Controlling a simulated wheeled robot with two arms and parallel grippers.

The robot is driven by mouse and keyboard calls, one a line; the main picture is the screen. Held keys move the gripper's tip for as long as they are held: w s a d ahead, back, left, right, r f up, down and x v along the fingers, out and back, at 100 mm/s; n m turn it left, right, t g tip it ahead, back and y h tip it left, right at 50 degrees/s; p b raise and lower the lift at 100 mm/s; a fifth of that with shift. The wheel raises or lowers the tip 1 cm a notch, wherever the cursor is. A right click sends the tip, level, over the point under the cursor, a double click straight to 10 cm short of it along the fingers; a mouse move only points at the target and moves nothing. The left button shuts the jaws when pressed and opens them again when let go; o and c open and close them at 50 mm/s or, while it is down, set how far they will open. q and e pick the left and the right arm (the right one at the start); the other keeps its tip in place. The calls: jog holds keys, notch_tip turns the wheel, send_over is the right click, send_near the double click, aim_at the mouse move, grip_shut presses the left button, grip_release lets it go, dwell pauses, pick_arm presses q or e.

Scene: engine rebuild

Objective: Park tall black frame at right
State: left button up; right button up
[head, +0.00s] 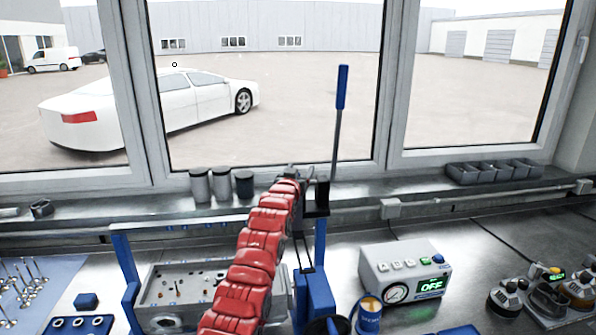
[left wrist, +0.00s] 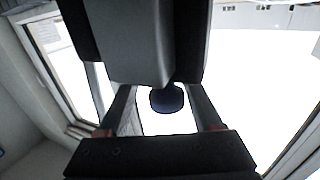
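A tall, thin black upright with a blue handle (head: 341,88) stands in front of the middle window in the head view. Its lower end is beside my left gripper (head: 308,190), at the end of my red-sleeved arm. I cannot tell whether this upright is the tall black frame, or whether the gripper touches it. In the left wrist view, two dark fingers of my left gripper (left wrist: 164,106) show around a dark blue rounded end (left wrist: 166,98). A large dark block (left wrist: 145,40) fills the top centre. Their grip is unclear. My right gripper is not in view.
A blue-posted stand (head: 126,262) surrounds a grey metal block (head: 178,285), partly behind my arm. A gauge box (head: 405,268) reading OFF and a blue can (head: 369,316) stand to the right. Grey cups (head: 222,184) and a bin row (head: 494,171) line the sill.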

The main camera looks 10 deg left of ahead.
pick_arm(q)
jog(key=shift+a, duration=0.15)
jog(key=shift+s, duration=0.15)
jog(key=shift+s+f+b, duration=0.1)
jog(key=shift+s+b, duration=0.35)
jog(key=shift+s, duration=0.1)
jog(key=s+a+b, duration=0.1)
jog(key=s+b, duration=0.4)
jog(key=s, duration=1.1)
jog(key=shift+a, duration=0.4)
